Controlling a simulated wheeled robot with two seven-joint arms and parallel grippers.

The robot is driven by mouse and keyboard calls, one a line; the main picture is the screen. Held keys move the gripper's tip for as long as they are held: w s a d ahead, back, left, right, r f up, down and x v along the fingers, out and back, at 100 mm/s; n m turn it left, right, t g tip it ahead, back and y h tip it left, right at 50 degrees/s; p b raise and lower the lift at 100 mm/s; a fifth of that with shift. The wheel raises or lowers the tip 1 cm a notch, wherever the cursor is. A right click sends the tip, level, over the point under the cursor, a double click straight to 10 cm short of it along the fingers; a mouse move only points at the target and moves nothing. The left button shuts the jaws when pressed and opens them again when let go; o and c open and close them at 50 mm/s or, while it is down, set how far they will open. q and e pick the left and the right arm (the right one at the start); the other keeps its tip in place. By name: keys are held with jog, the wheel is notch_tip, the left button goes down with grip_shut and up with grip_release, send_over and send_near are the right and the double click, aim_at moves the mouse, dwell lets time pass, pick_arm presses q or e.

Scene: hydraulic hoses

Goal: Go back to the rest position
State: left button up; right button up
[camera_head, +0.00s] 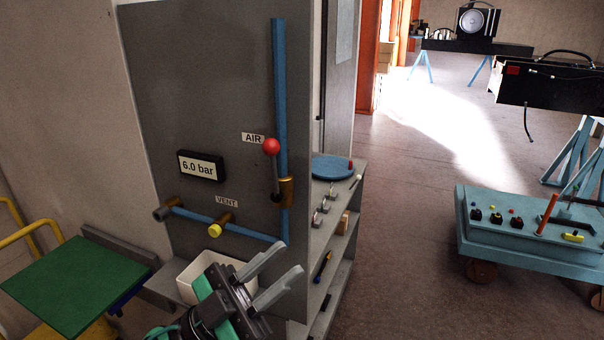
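My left gripper (292,258) is at the bottom centre, in front of the lower part of a grey panel (200,80). Its two grey fingers are apart, with nothing seen between them. My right gripper is not in view. The panel carries a blue vertical pipe (280,90) with a red-knobbed AIR lever (271,147) standing upright. A yellow-ended VENT valve (215,230) sits on the lower blue pipe. A display (200,166) reads 6.0 bar. The gripper partly hides a white bin (190,278) below the panel.
A shelf unit (343,235) with small parts and a blue disc (331,167) stands right of the panel. A green-topped stand (72,285) is at lower left. A teal wheeled cart (500,257) is at right. Floor (410,250) between shelf and cart is clear.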

pick_arm(q)
jog(key=w+a+f+n+t+y, duration=0.8)
jog(key=a+f+n+t+y, duration=0.3)
jog(key=n+y, duration=0.65)
jog(key=s+a+f+n+g+y, duration=0.1)
jog(key=s+a+f+g+y, duration=0.15)
jog(key=f, duration=0.45)
jog(key=s+a+f+n+g+y, duration=0.1)
jog(key=a+f+g+y, duration=0.25)
jog(key=f, duration=0.25)
jog(key=s+a+f+m+g, duration=0.25)
jog(key=s+f+g, duration=0.85)
jog(key=s+f, duration=0.7)
notch_tip(320, 180, down, 31)
jog(key=s+g, duration=0.1)
jog(key=s+a+f+g, duration=0.1)
jog(key=s+a+f, duration=0.2)
jog(key=s+f, duration=1.5)
jog(key=shift+s+a, duration=0.2)
jog(key=shift+s, duration=0.25)
